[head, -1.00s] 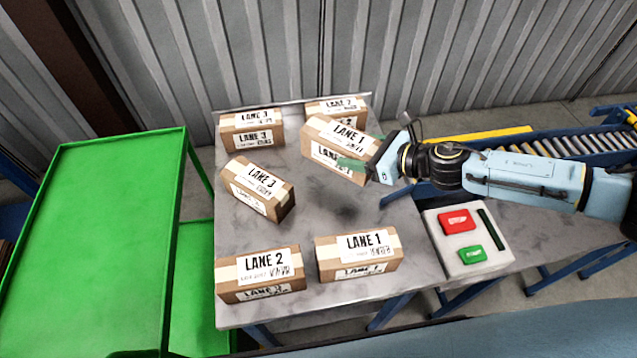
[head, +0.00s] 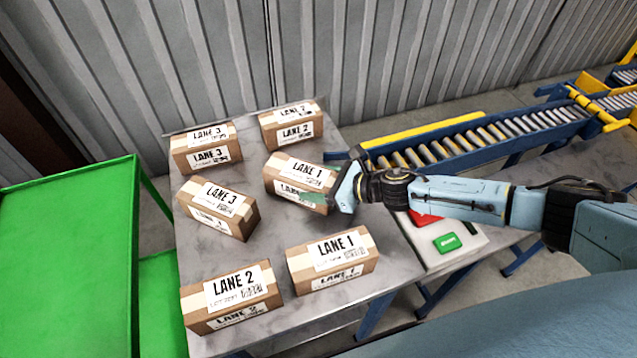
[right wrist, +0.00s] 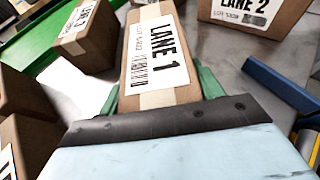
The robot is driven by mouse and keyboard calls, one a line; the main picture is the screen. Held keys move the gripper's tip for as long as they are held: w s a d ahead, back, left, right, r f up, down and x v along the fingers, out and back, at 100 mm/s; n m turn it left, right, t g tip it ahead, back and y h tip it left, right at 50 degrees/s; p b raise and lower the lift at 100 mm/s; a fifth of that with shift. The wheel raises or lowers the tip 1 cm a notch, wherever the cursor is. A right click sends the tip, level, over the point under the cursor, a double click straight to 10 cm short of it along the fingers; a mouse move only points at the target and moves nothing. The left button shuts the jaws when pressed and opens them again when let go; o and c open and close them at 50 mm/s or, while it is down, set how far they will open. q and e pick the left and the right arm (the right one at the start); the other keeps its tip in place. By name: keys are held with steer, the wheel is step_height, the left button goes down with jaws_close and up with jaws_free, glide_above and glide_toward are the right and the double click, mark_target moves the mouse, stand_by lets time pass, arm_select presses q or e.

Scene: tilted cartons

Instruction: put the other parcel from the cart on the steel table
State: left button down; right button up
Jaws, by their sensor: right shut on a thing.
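The held parcel, a brown LANE 1 carton (head: 290,172), is at the back middle of the steel table (head: 268,236). My right gripper (head: 312,194) is shut on it, with green fingers along its two sides in the right wrist view (right wrist: 160,85). The carton is low over the table top; I cannot tell whether its base touches. The green cart (head: 70,250) stands left of the table, and the visible part of its top is empty. My left gripper is out of view.
Around the held carton stand a LANE 2 carton (head: 290,125), two LANE 3 cartons (head: 205,150) (head: 217,208), a front LANE 2 carton (head: 232,298) and a front LANE 1 carton (head: 333,260). A pad with a green button (head: 447,243) and a roller conveyor (head: 470,140) are at right.

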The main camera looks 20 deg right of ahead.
steer(key=shift+f, duration=0.15)
steer(key=o, duration=1.2)
steer(key=shift+r, duration=0.25)
steer(key=v, duration=1.2)
steer(key=shift+a, duration=0.1)
